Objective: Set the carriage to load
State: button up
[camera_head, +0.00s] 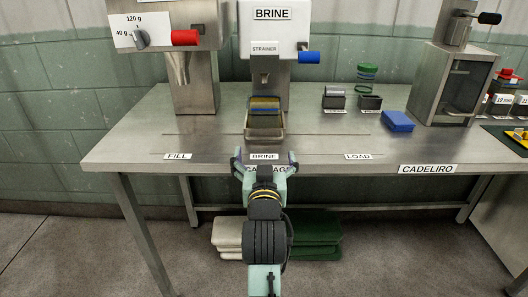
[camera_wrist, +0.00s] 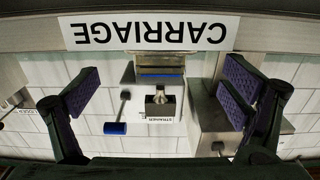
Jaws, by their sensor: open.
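The carriage (camera_head: 265,133), a small metal tray with something yellowish and blue in it, stands at the BRINE label (camera_head: 264,156), under the brine dispenser (camera_head: 272,35). The LOAD label (camera_head: 358,156) is to its right and the FILL label (camera_head: 178,156) to its left. My gripper (camera_head: 265,162) is open and empty at the table's front edge, in front of the carriage and apart from it. In the wrist view, upside down, the open fingers (camera_wrist: 162,90) stand either side of the CARRIAGE label (camera_wrist: 150,31); part of the tray shows between them.
A fill dispenser (camera_head: 190,60) with a red handle stands at left. Small dark containers (camera_head: 370,102), green rings (camera_head: 367,71), a blue block (camera_head: 397,121) and a metal cabinet (camera_head: 455,85) are at right. The tabletop (camera_head: 320,145) around the LOAD label is clear.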

aim_at(265, 139)
jog(key=shift+o, duration=0.4)
jog(key=shift+w+f+b, duration=0.15)
jog(key=shift+f+b, duration=0.1)
jog(key=shift+b, duration=0.4)
jog(key=w, duration=0.2)
jog(key=w+p, duration=0.1)
jog(key=w, duration=0.1)
jog(key=w+p, duration=0.1)
jog(key=w, duration=0.2)
jog(key=shift+r, duration=0.4)
jog(key=shift+w+f, duration=0.1)
jog(key=shift+w, duration=0.45)
jog(key=shift+c, duration=0.5)
jog(key=c, duration=1.5)
